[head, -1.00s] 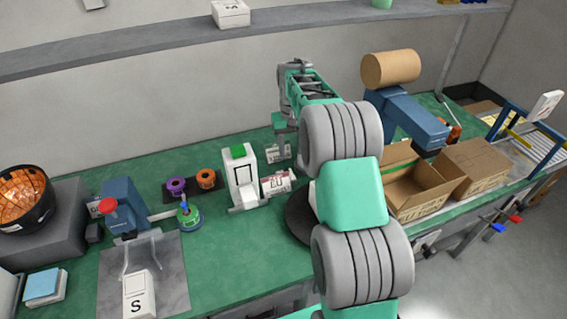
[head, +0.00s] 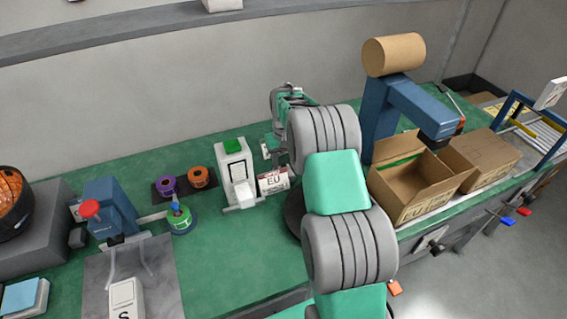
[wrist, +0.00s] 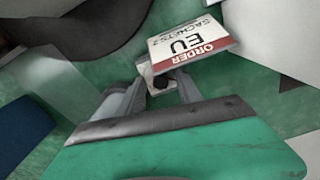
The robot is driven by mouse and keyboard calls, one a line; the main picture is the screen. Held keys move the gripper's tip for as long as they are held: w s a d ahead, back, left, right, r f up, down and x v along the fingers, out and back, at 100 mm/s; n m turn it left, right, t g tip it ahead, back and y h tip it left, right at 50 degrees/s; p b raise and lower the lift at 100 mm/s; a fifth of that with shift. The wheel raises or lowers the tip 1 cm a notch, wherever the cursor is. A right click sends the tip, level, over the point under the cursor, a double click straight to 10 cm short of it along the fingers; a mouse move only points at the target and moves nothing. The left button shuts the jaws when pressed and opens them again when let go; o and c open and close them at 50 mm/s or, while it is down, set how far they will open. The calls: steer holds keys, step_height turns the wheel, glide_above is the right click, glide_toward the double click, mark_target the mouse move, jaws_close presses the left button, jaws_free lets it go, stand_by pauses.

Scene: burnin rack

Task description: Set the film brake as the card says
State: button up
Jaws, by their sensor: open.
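The order card (head: 273,181) stands on the green bench beside a white dispenser, left of my arm. In the wrist view the card (wrist: 193,46) reads "ORDER", "EU" and "SACHETS". My gripper (wrist: 160,84) is open in the wrist view, its two fingers pointing toward the card's lower edge. A small pale block with a dark round spot (wrist: 158,81) shows between or just beyond the fingertips; contact cannot be told. A blue machine (head: 375,115) carries a brown roll (head: 393,54); no part is clearly identifiable as the film brake.
A white dispenser with a green top (head: 236,172) stands left of the card. An open carton (head: 402,208) and another carton (head: 482,156) are on the right. A red-knobbed blue press (head: 108,207) and spools (head: 199,177) stand left. The bench front centre (head: 235,250) is clear.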

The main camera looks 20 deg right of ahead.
steer(key=shift+c, duration=0.4)
jaws_close()
